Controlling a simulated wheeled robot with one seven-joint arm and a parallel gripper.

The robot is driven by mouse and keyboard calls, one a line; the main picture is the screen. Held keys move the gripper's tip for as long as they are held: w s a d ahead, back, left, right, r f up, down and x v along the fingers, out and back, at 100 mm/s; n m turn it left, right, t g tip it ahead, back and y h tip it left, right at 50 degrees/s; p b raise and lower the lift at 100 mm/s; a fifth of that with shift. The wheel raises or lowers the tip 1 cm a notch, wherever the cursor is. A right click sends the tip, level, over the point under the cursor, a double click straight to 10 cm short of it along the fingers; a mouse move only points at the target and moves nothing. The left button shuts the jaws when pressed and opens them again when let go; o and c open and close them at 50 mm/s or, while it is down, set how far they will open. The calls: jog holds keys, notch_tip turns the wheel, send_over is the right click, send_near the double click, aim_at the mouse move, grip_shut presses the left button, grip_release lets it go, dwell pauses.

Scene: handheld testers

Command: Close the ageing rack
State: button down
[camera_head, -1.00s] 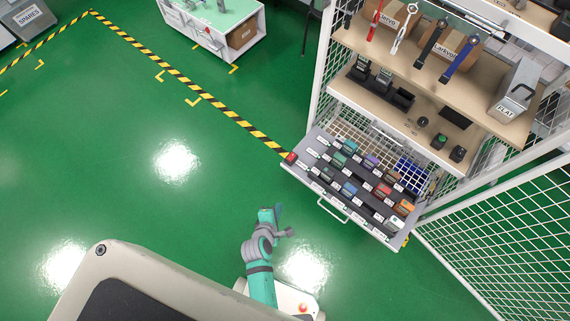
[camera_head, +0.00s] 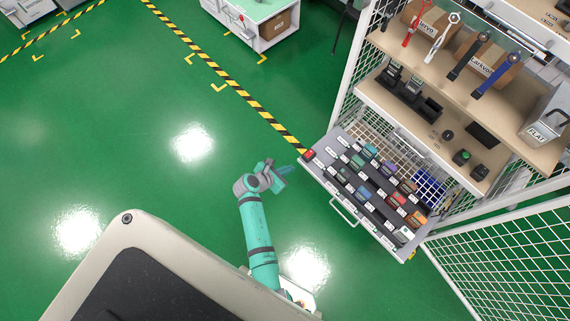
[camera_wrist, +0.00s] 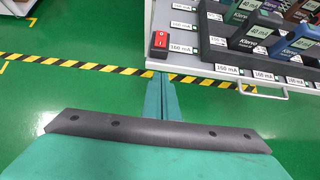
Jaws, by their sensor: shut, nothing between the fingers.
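The ageing rack is a pulled-out grey tray (camera_head: 319,177) low in the white mesh cage, with several coloured testers standing in rows on it. A pale bar handle (camera_head: 343,211) runs along its front edge. A red switch (camera_head: 309,154) sits at its front left corner; it also shows in the wrist view (camera_wrist: 161,40). My gripper (camera_head: 287,170) is just left of the tray's front left corner, apart from the handle. In the wrist view my gripper's teal fingers (camera_wrist: 163,97) are together and empty, pointing toward the tray's front edge near the switch.
Shelves (camera_head: 460,90) above the tray hold boxes, hanging tools and chargers. An open mesh door (camera_head: 510,255) stands at the lower right. A white workbench (camera_head: 255,25) is at the top. The green floor (camera_head: 150,120) to the left is clear.

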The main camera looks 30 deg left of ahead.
aim_at(306, 159)
jog(key=w+f, duration=0.1)
jog(key=w, duration=0.1)
jog(key=w+d+f, duration=0.2)
jog(key=w, duration=0.1)
jog(key=shift+w, duration=0.35)
jog(key=shift+w+d+r, duration=0.15)
jog(key=shift+w, duration=0.6)
